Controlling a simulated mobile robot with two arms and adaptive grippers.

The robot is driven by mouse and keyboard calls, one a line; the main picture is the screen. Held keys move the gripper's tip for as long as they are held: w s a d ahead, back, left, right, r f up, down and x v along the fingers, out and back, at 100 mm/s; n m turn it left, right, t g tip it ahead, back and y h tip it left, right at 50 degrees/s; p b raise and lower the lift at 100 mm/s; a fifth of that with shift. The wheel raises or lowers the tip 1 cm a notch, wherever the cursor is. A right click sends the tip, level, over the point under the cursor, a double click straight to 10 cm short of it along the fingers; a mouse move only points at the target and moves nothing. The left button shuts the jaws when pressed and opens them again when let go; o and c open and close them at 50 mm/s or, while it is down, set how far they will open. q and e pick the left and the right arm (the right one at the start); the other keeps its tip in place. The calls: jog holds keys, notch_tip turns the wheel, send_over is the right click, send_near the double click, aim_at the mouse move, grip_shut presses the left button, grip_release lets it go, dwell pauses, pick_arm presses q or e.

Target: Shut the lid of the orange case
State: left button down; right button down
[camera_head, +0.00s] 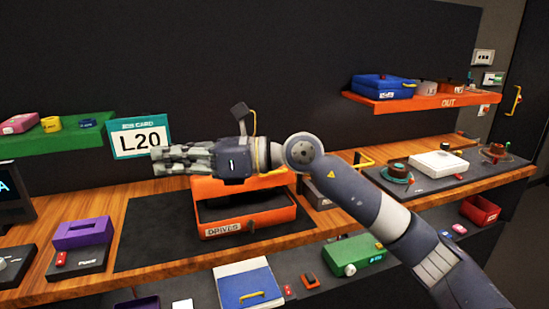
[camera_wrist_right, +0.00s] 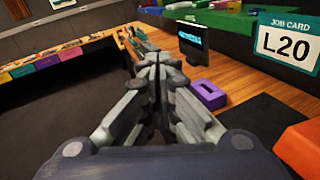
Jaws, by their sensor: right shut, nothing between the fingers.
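The orange case (camera_head: 249,224), labelled DRIVES, sits on a dark mat on the wooden bench in the head view. Its lid (camera_head: 245,186) stands raised at the back, and the dark inside shows. My right gripper (camera_head: 155,160) is shut and empty, pointing left. It is above and to the left of the case, and my right arm hides the upper part of the lid. In the right wrist view my right gripper (camera_wrist_right: 160,62) has its fingers together, and an orange piece, likely the lid (camera_wrist_right: 302,145), shows at the lower right edge. My left gripper is not in view.
The L20 job card (camera_head: 140,138) stands behind my right gripper. A purple box (camera_head: 83,232) is left of the dark mat (camera_head: 150,235). A green shelf (camera_head: 55,138) and an orange OUT shelf (camera_head: 420,101) hang above the bench. The mat left of the case is clear.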

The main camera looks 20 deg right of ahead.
notch_tip(320, 180, up, 7)
jog(key=d+m+t+y+p, duration=0.2)
jog(key=d+m+t+y, duration=0.15)
jog(key=m, duration=0.65)
jog(key=w+d+m+t+h+p, duration=0.1)
jog(key=w+d+m+t+h, duration=0.15)
jog(key=d+m+t, duration=0.4)
jog(key=w+d+m+t+h, duration=0.15)
jog(key=m+t+h, duration=0.25)
jog(key=m, duration=0.6)
jog(key=w+d+f+m+g+h+p, duration=0.2)
jog(key=d+f+m+h, duration=1.35)
jog(key=m, duration=0.65)
jog(key=w+y+p, duration=0.2)
jog(key=w+p, duration=0.1)
jog(key=w, duration=0.7)
jog(key=f, duration=0.1)
jog(key=s+f, duration=0.1)
jog(key=f, duration=0.1)
jog(key=s+a+f, duration=0.1)
jog(key=shift+s+f, duration=0.2)
jog(key=shift+w, duration=0.1)
